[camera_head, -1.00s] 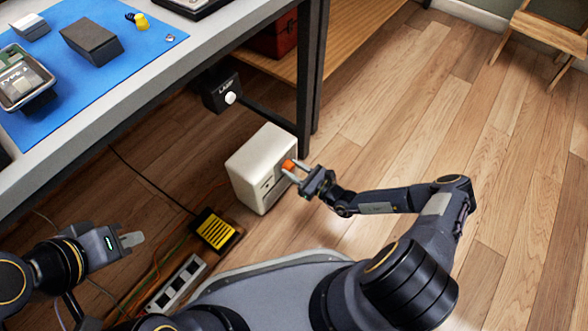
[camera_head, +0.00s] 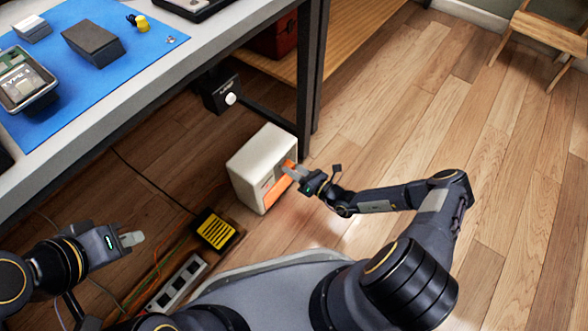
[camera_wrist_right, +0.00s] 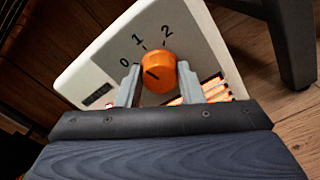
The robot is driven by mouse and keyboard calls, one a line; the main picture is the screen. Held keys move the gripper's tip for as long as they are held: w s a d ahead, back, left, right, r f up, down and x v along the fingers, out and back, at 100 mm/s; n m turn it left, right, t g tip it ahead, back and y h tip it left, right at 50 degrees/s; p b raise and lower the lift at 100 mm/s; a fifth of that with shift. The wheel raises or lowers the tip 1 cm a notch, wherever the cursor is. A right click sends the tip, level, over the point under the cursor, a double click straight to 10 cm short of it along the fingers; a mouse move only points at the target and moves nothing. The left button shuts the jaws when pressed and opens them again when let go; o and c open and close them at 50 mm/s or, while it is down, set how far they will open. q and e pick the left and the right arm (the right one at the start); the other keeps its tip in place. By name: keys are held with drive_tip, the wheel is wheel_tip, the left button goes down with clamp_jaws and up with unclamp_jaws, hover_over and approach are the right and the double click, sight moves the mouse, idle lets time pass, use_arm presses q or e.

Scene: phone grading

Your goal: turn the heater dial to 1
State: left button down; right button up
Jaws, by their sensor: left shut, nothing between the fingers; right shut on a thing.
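The white heater (camera_head: 256,160) stands on the floor beside a table leg. Its orange dial (camera_wrist_right: 157,72) shows in the right wrist view, with 0, 1 and 2 marked around it. A short dark line on the dial slants toward the upper left, on the side of 0 and 1; I cannot tell exactly which number it meets. Orange bars glow on the heater's front. My right gripper (camera_wrist_right: 160,88) is shut on the dial, one finger on each side; it also shows in the head view (camera_head: 292,173). My left gripper (camera_head: 133,239) is shut and empty, away from the heater.
A power strip (camera_head: 178,284) and a black-and-yellow box (camera_head: 216,229) lie on the floor left of the heater. A black box with a white knob (camera_head: 222,93) hangs under the table (camera_head: 130,98).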

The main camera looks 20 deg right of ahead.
drive_tip(key=shift+m, duration=1.1)
drive_tip(key=o, duration=1)
drive_tip(key=p+v, duration=0.2)
drive_tip(key=v, duration=0.6)
